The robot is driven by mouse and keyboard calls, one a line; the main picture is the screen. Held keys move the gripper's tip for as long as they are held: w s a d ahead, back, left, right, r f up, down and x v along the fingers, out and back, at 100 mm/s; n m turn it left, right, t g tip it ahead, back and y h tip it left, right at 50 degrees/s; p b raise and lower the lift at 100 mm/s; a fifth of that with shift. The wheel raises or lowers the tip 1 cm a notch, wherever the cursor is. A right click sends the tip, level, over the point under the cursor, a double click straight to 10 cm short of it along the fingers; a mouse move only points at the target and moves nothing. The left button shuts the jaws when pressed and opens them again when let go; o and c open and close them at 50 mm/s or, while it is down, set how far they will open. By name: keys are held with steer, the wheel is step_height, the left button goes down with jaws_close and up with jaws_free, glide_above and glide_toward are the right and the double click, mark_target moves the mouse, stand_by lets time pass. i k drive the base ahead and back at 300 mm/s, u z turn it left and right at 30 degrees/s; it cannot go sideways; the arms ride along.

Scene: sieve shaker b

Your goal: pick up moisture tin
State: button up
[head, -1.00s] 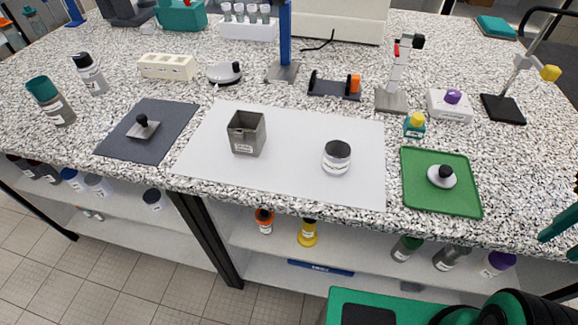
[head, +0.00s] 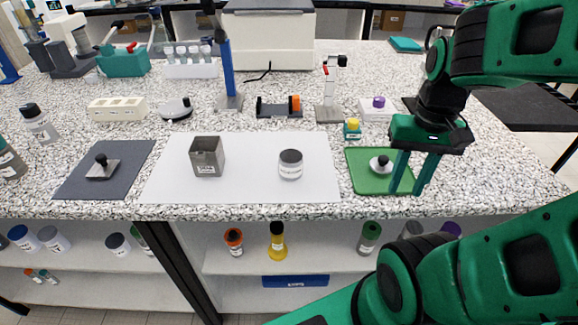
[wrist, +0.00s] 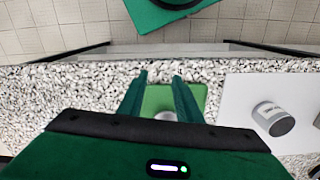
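A round grey metal tin (head: 290,165) with a label too small to read, which I take for the moisture tin, stands upright on the white sheet (head: 250,185). It also shows at the right of the wrist view (wrist: 272,118). A square grey metal container (head: 206,158) stands on the same sheet to its left. My gripper (head: 406,192) points down at the green mat (head: 362,182), right of the round tin. Its two fingers are apart with nothing held between them. In the wrist view my gripper (wrist: 160,77) partly hides the mat and the lid on it.
A round lid with a black knob (head: 381,164) lies on the green mat. A square lid (head: 102,168) lies on the dark mat (head: 75,183) at left. The sheet around the round tin is clear.

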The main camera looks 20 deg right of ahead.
mark_target(290, 160)
steer(key=z, duration=2.15)
steer(key=k, duration=1.3)
steer(key=u, duration=0.2)
